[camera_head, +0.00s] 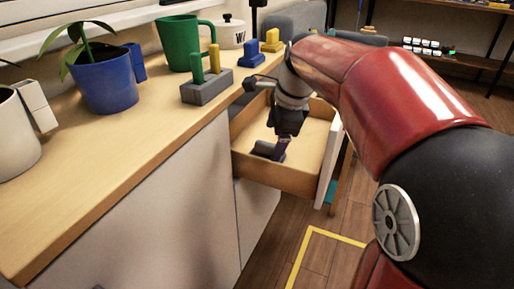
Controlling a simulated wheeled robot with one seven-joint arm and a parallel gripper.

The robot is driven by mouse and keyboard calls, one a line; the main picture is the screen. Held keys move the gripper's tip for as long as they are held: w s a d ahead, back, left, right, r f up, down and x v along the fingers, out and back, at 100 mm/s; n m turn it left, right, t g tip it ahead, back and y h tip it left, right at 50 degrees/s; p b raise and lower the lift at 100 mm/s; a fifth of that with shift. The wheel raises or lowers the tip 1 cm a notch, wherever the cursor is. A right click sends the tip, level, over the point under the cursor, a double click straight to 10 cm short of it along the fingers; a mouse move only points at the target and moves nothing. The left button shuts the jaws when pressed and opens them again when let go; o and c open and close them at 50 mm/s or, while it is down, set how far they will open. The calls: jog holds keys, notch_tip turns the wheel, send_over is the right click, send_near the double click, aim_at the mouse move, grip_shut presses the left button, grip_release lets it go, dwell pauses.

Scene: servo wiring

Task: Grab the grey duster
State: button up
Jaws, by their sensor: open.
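My gripper (278,146) reaches down into an open wooden drawer (309,145). Its jaws are open, low over the drawer floor. A small dark grey block (264,149), which looks like the grey duster, lies in the drawer right at my fingertips. My gripper partly hides it. I cannot tell whether the fingers touch it or stand around it.
A wooden countertop (140,135) runs along the left of the drawer. It holds a potted plant in a blue pot (103,82), a green mug (180,45), a grey block with yellow and green posts (206,90), and small blue (251,57) and yellow (272,42) pieces.

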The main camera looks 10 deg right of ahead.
aim_at(267, 143)
jog(key=w+f+m, duration=0.1)
jog(key=w+m, duration=0.1)
jog(key=w+d+f+m+y+b, duration=0.1)
jog(key=w+m, duration=0.1)
jog(key=w+f+m+b, duration=0.1)
jog(key=w, duration=0.1)
jog(key=shift+w+d+f+m+y, duration=0.1)
jog(key=shift+w+d+m+y, duration=0.2)
jog(key=shift+w+d+m, duration=0.1)
jog(key=shift+w+f, duration=0.1)
jog(key=shift+f, duration=0.1)
jog(key=x, duration=0.2)
jog(key=b+x, duration=0.1)
jog(key=x, duration=0.1)
jog(key=b+x, duration=0.1)
jog(key=x, duration=0.2)
jog(key=shift+s+f, duration=0.1)
jog(key=shift+s, duration=0.2)
jog(key=c, duration=1.1)
